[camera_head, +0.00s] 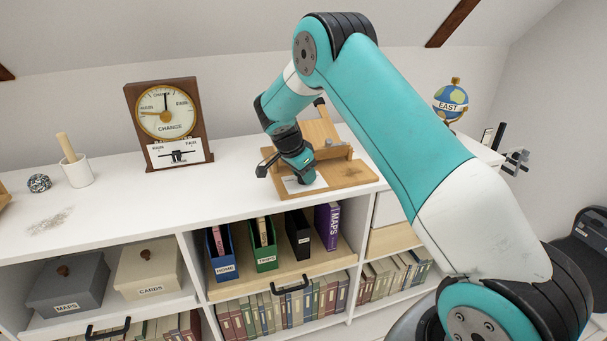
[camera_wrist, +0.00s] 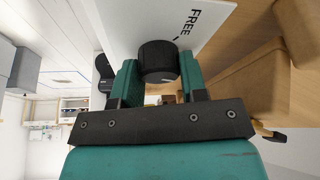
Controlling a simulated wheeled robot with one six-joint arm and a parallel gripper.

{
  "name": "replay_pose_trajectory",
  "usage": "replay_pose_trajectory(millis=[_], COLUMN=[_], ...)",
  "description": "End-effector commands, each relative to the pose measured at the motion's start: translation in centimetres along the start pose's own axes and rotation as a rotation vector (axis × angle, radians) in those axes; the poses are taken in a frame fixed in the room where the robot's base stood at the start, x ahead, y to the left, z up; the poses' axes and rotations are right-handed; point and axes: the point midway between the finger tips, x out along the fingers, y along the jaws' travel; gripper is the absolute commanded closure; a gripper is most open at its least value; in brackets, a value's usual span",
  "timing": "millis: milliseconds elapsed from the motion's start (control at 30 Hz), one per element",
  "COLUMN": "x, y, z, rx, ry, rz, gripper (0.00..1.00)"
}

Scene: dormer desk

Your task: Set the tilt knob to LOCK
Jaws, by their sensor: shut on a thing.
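The tilt knob (camera_wrist: 157,60) is a dark, round, ribbed knob on a white plate (camera_wrist: 135,25). The plate bears the word FREE and a short tick beside it, close to the knob. No LOCK label is visible. My gripper (camera_wrist: 160,80) has its two teal fingers on either side of the knob, shut on it. In the head view the gripper (camera_head: 303,176) points down at a white plate on the wooden stand (camera_head: 345,176). The arm hides the knob there, and the knob's own pointer cannot be made out.
The stand has a tilted wooden board (camera_head: 321,132) behind my gripper. A barometer-like dial (camera_head: 168,122), a white cup (camera_head: 77,172) and a small ball (camera_head: 39,183) stand on the white shelf top (camera_head: 120,205) to the left. A globe (camera_head: 451,101) is at the right.

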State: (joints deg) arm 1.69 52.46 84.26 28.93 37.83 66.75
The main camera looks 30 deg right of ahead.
Motion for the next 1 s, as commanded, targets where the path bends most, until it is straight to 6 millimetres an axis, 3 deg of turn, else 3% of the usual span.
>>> replay_pose_trajectory(millis=[433,467,533,867,1000], x=[-0.1,-0.1,-0.1,-0.2,-1.8], y=[-0.1,-0.1,-0.1,0.0,-0.1], z=[0.1,0.2,0.1,0.0,0.0], rx=[0.004,0.004,0.004,0.007,0.007], ry=[-0.002,-0.003,-0.002,-0.001,0.0], rz=[-0.001,-0.001,-0.001,0.001,-0.003], gripper=[0.84,0.53,0.37,0.35,0.35])
